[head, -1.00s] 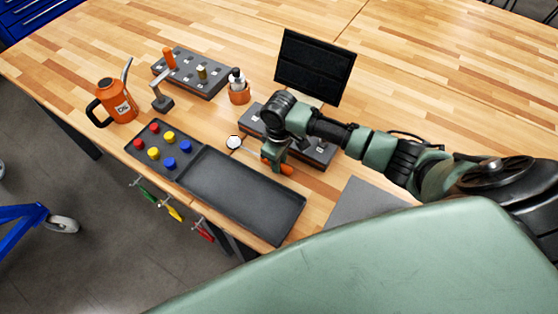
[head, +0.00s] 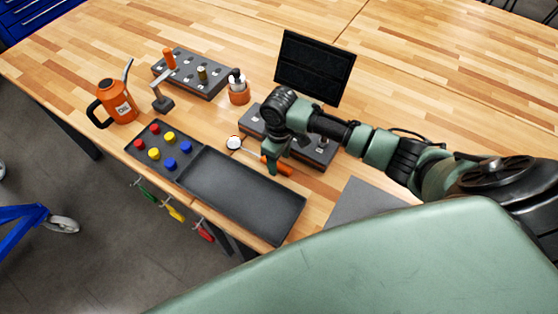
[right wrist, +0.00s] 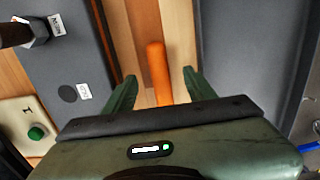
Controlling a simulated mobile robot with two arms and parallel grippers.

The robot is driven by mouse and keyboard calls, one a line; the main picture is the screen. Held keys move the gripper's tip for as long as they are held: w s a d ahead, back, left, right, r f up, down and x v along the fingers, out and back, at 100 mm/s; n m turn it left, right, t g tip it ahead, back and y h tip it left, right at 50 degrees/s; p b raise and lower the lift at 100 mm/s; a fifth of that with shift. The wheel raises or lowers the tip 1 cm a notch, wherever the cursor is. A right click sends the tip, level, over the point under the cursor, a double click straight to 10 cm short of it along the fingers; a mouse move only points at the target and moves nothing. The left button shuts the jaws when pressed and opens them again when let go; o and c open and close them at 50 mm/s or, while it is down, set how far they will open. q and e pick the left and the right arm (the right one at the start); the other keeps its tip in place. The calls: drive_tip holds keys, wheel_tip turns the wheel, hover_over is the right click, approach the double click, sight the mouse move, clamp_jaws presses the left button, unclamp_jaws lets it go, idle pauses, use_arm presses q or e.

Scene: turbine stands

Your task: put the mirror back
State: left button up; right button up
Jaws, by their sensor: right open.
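The inspection mirror lies on the wooden table between the black tray and the near grey rack. Its round mirror head (head: 234,142) is at the left end and its orange handle (head: 284,169) at the right. My right gripper (head: 274,168) is low over the handle and partly hides the mirror. In the right wrist view the orange handle (right wrist: 157,70) runs between the two green fingers of the gripper (right wrist: 158,90), with gaps on both sides. The gripper is open. The near grey rack (head: 318,153) is partly hidden by my right arm. My left gripper is not in view.
A black tray (head: 240,195) with coloured caps in its left section lies in front. A second grey rack (head: 215,80), an orange oil can (head: 115,102), an orange cup (head: 239,96) and a dark screen (head: 314,68) stand behind. The table's back right is clear.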

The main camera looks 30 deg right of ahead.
drive_tip(key=shift+r, duration=2.75)
drive_tip(key=shift+s+f, duration=0.1)
